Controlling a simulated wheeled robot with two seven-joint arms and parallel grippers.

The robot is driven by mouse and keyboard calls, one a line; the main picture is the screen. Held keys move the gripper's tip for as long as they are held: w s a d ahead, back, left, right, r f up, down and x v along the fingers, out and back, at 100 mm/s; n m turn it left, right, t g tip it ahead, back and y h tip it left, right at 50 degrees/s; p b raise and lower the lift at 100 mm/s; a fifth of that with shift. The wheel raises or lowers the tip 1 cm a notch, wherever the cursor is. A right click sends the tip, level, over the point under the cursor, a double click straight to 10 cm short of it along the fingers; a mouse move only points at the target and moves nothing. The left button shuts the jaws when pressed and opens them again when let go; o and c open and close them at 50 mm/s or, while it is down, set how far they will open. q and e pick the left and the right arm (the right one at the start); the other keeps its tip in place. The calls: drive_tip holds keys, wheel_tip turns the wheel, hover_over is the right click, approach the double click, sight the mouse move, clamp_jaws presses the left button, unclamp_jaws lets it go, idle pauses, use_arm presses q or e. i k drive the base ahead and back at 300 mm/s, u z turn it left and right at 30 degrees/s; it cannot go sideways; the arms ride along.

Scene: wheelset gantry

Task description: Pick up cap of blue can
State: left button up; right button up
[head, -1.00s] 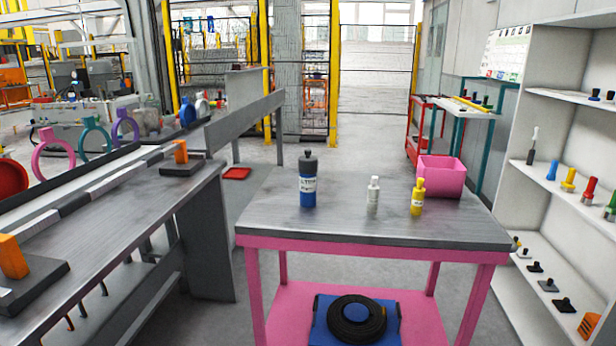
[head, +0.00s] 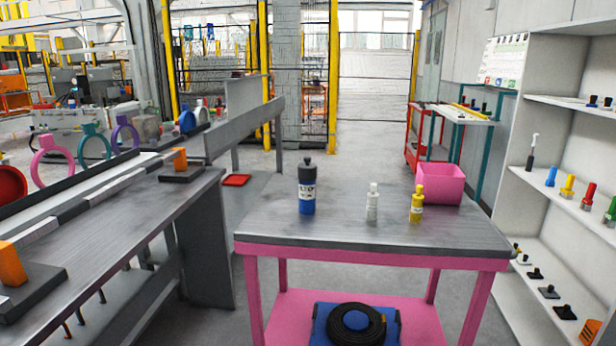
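A blue can (head: 307,202) with a dark grey upper part stands upright on the left half of the pink-framed table (head: 290,228). Its black cap (head: 307,162) sits on top of it. A white bottle (head: 372,204) and a yellow bottle (head: 417,205) stand upright to its right, apart from it. Neither of my grippers shows in the head view.
A pink bin (head: 441,184) stands at the table's back right. A blue case with a black coil (head: 356,330) lies on the lower shelf. A grey workbench (head: 120,220) is at left, white shelving (head: 530,215) at right. The tabletop's front is clear.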

sight(307, 171)
drive_tip(key=u, duration=0.55)
drive_tip(key=i, duration=1.15)
drive_tip(key=z, duration=0.3)
